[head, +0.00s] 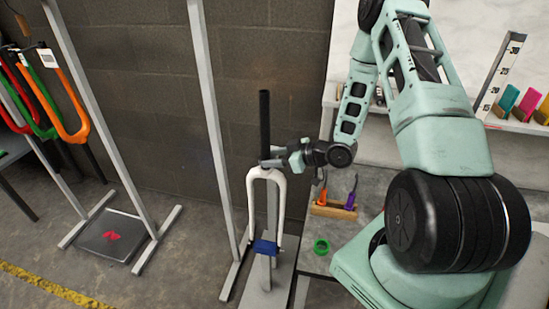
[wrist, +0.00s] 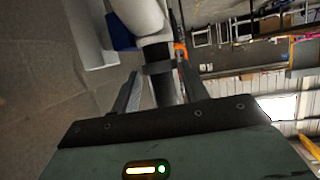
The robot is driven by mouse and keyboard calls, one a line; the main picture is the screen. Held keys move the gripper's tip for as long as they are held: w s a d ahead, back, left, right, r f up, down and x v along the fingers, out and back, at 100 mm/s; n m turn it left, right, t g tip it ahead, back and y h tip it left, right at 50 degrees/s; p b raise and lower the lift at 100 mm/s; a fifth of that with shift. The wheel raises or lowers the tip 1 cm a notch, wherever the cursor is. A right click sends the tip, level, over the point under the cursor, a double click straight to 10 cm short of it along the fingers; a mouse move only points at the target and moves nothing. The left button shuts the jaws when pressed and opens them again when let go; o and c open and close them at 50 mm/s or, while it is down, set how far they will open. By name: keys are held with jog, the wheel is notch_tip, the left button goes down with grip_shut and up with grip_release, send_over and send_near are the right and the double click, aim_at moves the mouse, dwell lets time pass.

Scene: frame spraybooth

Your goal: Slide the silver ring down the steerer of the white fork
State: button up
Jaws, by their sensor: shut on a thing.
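The white fork (head: 266,174) stands upright in a stand, legs down, with its black steerer (head: 264,118) pointing up. My gripper (head: 270,162) reaches in from the right, low on the steerer and just above the white crown. In the wrist view, my gripper's fingers (wrist: 158,69) lie on either side of the dark steerer (wrist: 165,92). The silver ring (wrist: 157,67) shows as a grey band around the steerer between the fingertips, close to the fork's white crown (wrist: 142,16). My gripper is shut on the ring. In the head view the ring is too small to make out.
A blue clamp (head: 265,247) sits between the fork legs. A grey bench at the right holds a green ring (head: 321,247) and a wooden block (head: 334,212) with orange and purple tools. Coloured forks (head: 65,95) hang at the left. Upright posts stand behind the fork.

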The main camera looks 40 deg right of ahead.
jog(key=shift+f, duration=0.15)
jog(key=o, duration=1)
jog(key=shift+o, duration=0.2)
jog(key=shift+s+d, duration=0.1)
jog(key=b+v, duration=0.1)
jog(key=v, duration=1.6)
jog(key=shift+d, duration=0.1)
